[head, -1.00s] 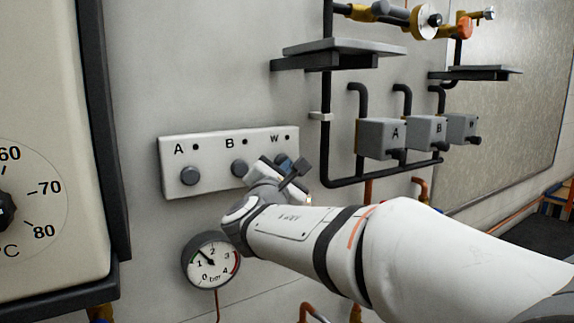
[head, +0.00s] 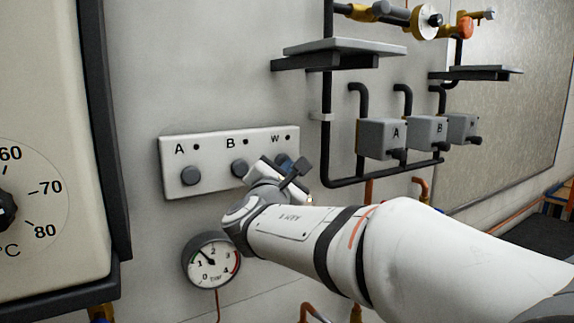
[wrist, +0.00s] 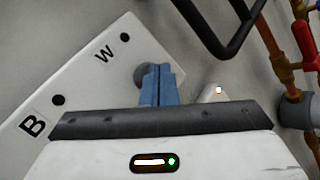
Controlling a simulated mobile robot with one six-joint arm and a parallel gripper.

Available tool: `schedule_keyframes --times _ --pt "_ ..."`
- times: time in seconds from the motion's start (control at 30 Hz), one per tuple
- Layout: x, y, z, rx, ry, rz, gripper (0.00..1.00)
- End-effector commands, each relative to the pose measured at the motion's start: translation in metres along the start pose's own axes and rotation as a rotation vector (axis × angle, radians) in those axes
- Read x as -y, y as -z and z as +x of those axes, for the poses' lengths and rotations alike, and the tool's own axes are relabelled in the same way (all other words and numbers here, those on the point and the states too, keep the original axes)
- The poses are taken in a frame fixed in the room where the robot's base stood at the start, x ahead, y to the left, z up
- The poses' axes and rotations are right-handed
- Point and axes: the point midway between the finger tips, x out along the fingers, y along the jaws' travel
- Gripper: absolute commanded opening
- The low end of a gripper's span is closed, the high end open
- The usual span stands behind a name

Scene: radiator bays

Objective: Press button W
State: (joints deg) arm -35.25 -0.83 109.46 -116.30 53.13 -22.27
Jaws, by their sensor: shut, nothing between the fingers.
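Button W is a round grey knob (wrist: 141,76) below the W label on a white panel (head: 211,151). In the wrist view my shut blue fingers (wrist: 161,84) overlap the right part of the button; I cannot tell whether they touch it. In the head view my gripper (head: 284,163) is at the panel's right end, under the W label, and hides most of button W. Button A (head: 191,175) and button B (head: 239,168) stand to its left on the same panel. My gripper holds nothing.
A pressure gauge (head: 211,261) hangs below the panel. Black pipes (head: 327,120) run just right of it, with grey boxes (head: 381,138) beyond. A grey shelf (head: 345,47) juts out above right. A large dial housing (head: 50,150) stands at the left.

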Motion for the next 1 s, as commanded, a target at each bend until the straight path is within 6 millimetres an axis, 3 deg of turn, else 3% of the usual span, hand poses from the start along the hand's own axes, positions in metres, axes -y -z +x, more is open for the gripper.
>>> schedule_keyframes --times 1.0 --pt "-0.0041 0.0044 0.0068 0.0 0.001 0.0 0.0"
